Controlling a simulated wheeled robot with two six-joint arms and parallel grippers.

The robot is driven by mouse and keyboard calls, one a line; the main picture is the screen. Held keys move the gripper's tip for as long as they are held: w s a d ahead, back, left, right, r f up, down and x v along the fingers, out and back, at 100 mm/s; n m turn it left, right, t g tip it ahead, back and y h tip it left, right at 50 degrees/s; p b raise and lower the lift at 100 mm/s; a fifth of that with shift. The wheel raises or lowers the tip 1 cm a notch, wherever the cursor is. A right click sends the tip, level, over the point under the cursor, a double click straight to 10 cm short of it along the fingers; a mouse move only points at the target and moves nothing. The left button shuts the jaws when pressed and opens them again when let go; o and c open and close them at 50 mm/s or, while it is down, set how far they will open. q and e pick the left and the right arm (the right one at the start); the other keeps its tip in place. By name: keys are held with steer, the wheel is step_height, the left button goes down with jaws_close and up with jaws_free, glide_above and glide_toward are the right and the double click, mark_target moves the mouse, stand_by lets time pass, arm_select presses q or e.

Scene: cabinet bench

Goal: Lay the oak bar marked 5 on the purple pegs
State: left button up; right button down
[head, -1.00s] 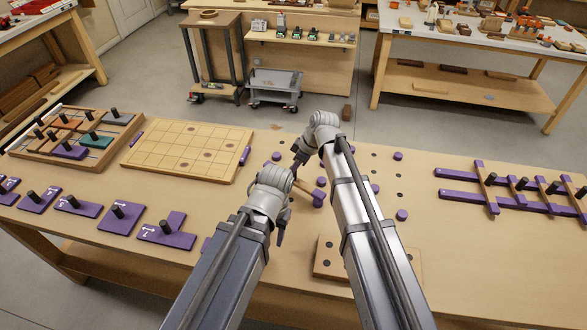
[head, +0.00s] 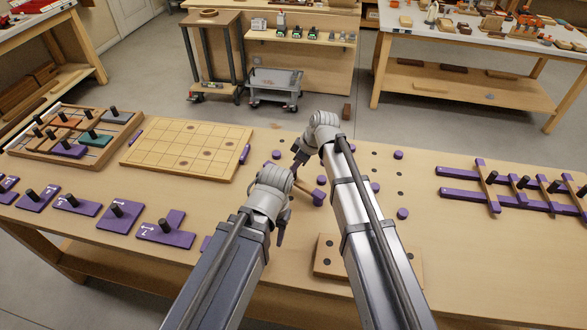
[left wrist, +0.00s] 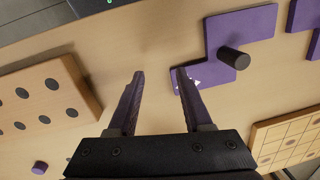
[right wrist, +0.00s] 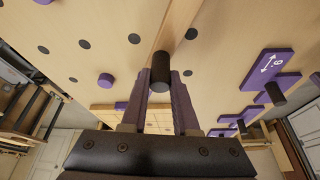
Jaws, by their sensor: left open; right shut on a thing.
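My right gripper (right wrist: 160,85) is shut on a black knob (right wrist: 161,76) standing on a narrow oak bar (right wrist: 178,25) in the right wrist view. In the head view my right gripper (head: 297,166) is over the middle of the bench, with a short part of the bar (head: 305,188) showing beside it. No number is readable on the bar. Round purple pegs stand in the bench, such as one at the right (head: 403,214) and one at the back (head: 398,155). One shows left of my right gripper (right wrist: 105,80). My left gripper (left wrist: 160,78) is open and empty.
A purple knobbed piece (left wrist: 240,25) lies beside my left gripper's right finger. A drilled block (head: 330,262) lies at the front. A grid board (head: 190,150) and a tray of knobbed pieces (head: 30,150) are left. Knobbed oak bars on purple rails (head: 460,199) are right.

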arm_select(q)
steer(key=shift+f+b, duration=0.7)
arm_select(e)
steer(key=shift+f, duration=0.65)
stand_by(0.6)
steer(key=shift+c, duration=1)
jaws_free()
arm_select(q)
steer(key=shift+r, duration=0.1)
arm_select(e)
steer(key=shift+r, duration=0.1)
arm_select(q)
step_height(320, 180, up, 8)
steer(key=p, duration=0.8)
arm_select(e)
steer(key=shift+r, duration=3.9)
